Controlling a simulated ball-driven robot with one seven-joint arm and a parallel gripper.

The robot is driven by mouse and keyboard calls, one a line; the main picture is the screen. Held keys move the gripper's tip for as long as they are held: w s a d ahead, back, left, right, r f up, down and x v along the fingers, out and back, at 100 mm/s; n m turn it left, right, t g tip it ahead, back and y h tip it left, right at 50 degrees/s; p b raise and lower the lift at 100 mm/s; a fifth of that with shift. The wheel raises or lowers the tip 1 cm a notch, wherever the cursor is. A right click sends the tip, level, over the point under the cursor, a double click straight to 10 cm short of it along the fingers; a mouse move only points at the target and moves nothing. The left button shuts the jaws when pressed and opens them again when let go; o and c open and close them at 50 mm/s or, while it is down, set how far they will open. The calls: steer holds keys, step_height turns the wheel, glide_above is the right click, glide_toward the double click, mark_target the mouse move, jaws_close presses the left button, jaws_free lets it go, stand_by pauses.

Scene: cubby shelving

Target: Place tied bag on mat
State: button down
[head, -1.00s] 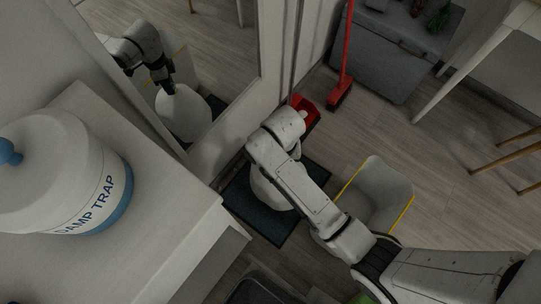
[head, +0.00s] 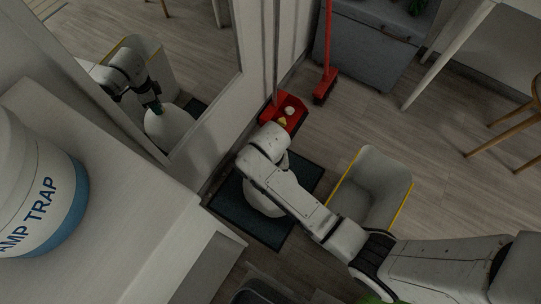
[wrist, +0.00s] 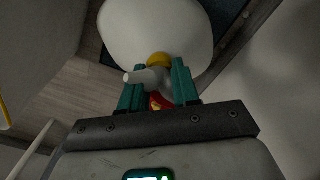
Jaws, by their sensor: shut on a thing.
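The tied bag (head: 262,203) is white and rounded, seen partly under my arm in the head view. It also shows large in the wrist view (wrist: 155,28), with a yellow tie at its neck. The dark blue-green mat (head: 276,237) lies on the floor beneath it. The bag is over the mat's middle; I cannot tell whether it touches. My gripper (wrist: 155,84) has green fingers shut on the bag's neck, with the white tail poking out between them. In the head view my wrist hides the fingers, but the mirror reflects them and the bag.
The mirror (head: 190,60) and white cabinet (head: 150,225) border the mat on the left. A grey bin (head: 372,185) with yellow edges stands right of the mat. A red dustpan (head: 284,118) and broom (head: 326,75) are behind it.

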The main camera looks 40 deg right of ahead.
steer(key=shift+f+b, duration=0.35)
steer(key=shift+f, duration=0.75)
steer(key=c, duration=0.8)
jaws_free()
steer(key=shift+f, duration=0.15)
step_height(320, 180, up, 12)
steer(key=p, duration=0.5)
steer(key=shift+s, duration=0.1)
steer(key=s+d+r+n, duration=0.2)
steer(key=s+d, duration=0.1)
steer(key=s, duration=0.2)
steer(key=s+d+r+n, duration=0.2)
steer(key=s+r, duration=0.1)
steer(key=s, duration=0.3)
steer(key=s+d+r+n+t, duration=0.1)
steer(key=s+d+r, duration=0.1)
steer(key=s, duration=0.3)
steer(key=shift+s+d+r+n, duration=0.15)
steer(key=shift+d+n, duration=0.05)
steer(key=shift+d, duration=0.25)
steer(key=shift+s+d+r+n, duration=0.1)
steer(key=shift+d+r+n, duration=0.1)
steer(key=shift+d, duration=0.2)
steer(key=shift+c, duration=0.3)
